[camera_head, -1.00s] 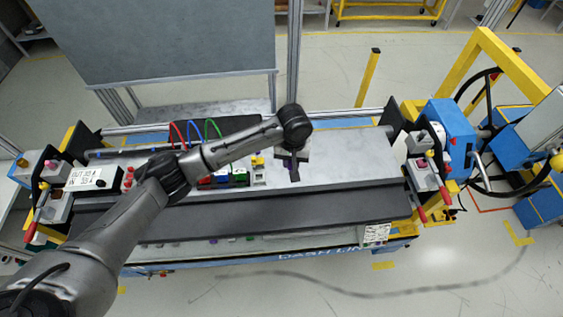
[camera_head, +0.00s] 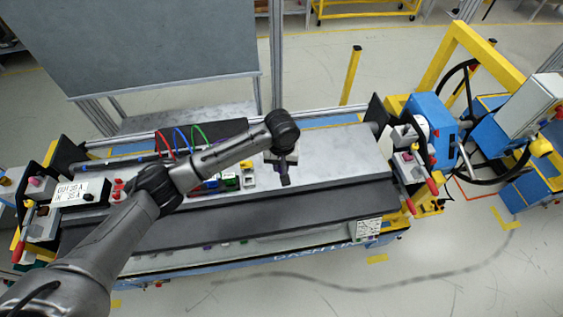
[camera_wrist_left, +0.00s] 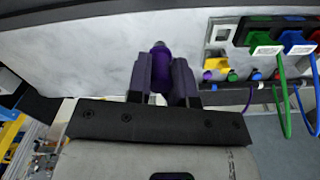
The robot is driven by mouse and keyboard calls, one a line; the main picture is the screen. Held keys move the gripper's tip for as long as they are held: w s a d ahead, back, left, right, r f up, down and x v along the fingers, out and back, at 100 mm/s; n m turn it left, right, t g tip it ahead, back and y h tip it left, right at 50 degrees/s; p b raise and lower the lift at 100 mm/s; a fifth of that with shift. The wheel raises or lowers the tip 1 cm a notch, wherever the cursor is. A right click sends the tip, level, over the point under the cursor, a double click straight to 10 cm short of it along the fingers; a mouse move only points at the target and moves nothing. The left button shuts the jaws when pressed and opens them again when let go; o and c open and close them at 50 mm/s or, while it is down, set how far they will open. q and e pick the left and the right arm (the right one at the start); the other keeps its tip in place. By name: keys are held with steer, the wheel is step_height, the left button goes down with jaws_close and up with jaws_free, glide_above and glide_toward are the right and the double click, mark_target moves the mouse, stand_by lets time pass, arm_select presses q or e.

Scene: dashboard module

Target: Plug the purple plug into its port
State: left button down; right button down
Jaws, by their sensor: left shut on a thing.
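The purple plug (camera_wrist_left: 160,65) is between the two dark fingers of my left gripper (camera_wrist_left: 163,82) in the left wrist view. The plug's grey metal tip points away from the gripper, over the pale panel. In the head view my left gripper (camera_head: 285,176) hangs over the grey dashboard top, to the right of the port row; the plug is not clear there. A pale port module (camera_head: 249,176) with a yellow part is nearest the gripper. It also shows in the left wrist view (camera_wrist_left: 221,34), where its opening looks empty. The right gripper is out of view.
Green (camera_wrist_left: 264,42) and blue (camera_wrist_left: 298,41) plugs with cables sit beside the pale module. Red, blue and green cable loops (camera_head: 182,140) rise behind the row. The dashboard top (camera_head: 345,158) right of my gripper is clear. A clamp station (camera_head: 412,160) stands at its right end.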

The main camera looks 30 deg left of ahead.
arm_select(q)
steer(key=shift+s+a+r+p, duration=0.1)
steer(key=shift+a+r+p, duration=0.05)
steer(key=shift+a+p, duration=0.15)
steer(key=shift+s+a+p, duration=1.2)
steer(key=shift+a+p, duration=0.55)
steer(key=shift+a, duration=0.75)
steer(key=shift+s+a+p, duration=1.15)
steer(key=shift+a+p, duration=0.55)
steer(key=shift+a, duration=0.8)
steer(key=shift+s+a+p, duration=1.2)
steer(key=shift+a+p, duration=0.55)
steer(key=shift+a, duration=0.75)
steer(key=shift+s+a+p, duration=0.2)
steer(key=shift+s+a, duration=0.05)
steer(key=shift+a, duration=0.3)
steer(key=shift+s+a+p, duration=0.15)
steer(key=shift+s+a, duration=0.1)
steer(key=shift+a, duration=0.3)
steer(key=s+a, duration=0.3)
steer(key=a, duration=0.5)
steer(key=s+a, duration=0.4)
steer(key=a, duration=0.3)
steer(key=shift+s+a, duration=0.2)
steer(key=shift+a, duration=0.2)
